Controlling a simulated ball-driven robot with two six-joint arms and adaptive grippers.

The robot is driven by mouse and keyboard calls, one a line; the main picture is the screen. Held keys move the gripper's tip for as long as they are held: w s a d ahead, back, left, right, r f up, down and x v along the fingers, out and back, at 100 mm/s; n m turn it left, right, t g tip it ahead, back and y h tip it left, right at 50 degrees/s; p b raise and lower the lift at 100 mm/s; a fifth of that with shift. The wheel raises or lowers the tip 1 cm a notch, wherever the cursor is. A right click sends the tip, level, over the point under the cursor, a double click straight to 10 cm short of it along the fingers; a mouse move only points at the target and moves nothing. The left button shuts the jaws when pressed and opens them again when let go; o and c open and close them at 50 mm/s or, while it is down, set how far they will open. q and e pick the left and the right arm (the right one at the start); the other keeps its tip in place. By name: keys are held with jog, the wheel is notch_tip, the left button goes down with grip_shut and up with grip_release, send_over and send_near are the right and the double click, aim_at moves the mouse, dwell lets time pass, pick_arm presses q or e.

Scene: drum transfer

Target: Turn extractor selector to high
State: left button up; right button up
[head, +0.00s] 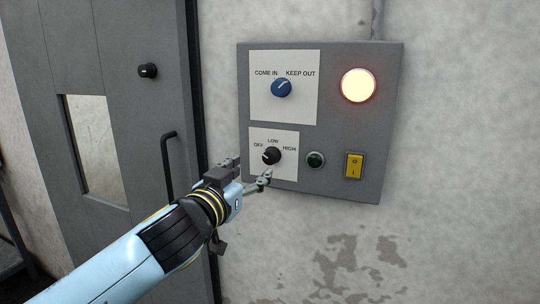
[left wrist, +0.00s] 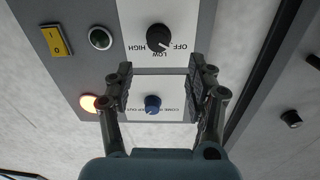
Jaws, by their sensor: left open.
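The extractor selector is a black knob (head: 271,156) on a white plate marked OFF, LOW and HIGH, low on the grey panel. A small pale mark shows on the knob's left side in the head view, but its exact setting is hard to read. My left gripper (head: 250,167) is open and empty in front of the plate, its fingers spread just below and left of the knob. In the left wrist view the panel is upside down; the knob (left wrist: 159,39) lies beyond the open fingertips (left wrist: 160,73), apart from them. My right gripper is not in view.
The grey panel (head: 390,120) also carries a blue COME IN / KEEP OUT knob (head: 281,88), a lit lamp (head: 358,85), a dark green button (head: 316,160) and a yellow rocker switch (head: 354,165). A grey door (head: 130,110) with a black handle (head: 167,165) stands left.

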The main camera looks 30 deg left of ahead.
aim_at(268, 158)
pick_arm(q)
jog(key=w, duration=0.2)
jog(key=w+p, duration=0.1)
jog(key=w, duration=0.1)
jog(key=w+a, duration=0.1)
jog(key=w, duration=0.1)
jog(key=shift+w+r+p, duration=0.1)
jog(key=shift+w+p, duration=0.2)
jog(key=shift+w+a, duration=0.15)
jog(key=shift+w, duration=0.6)
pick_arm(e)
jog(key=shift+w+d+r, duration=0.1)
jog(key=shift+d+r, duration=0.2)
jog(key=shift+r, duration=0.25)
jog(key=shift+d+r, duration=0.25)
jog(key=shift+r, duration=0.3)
pick_arm(q)
jog(key=c, duration=1.1)
jog(key=shift+c, duration=0.2)
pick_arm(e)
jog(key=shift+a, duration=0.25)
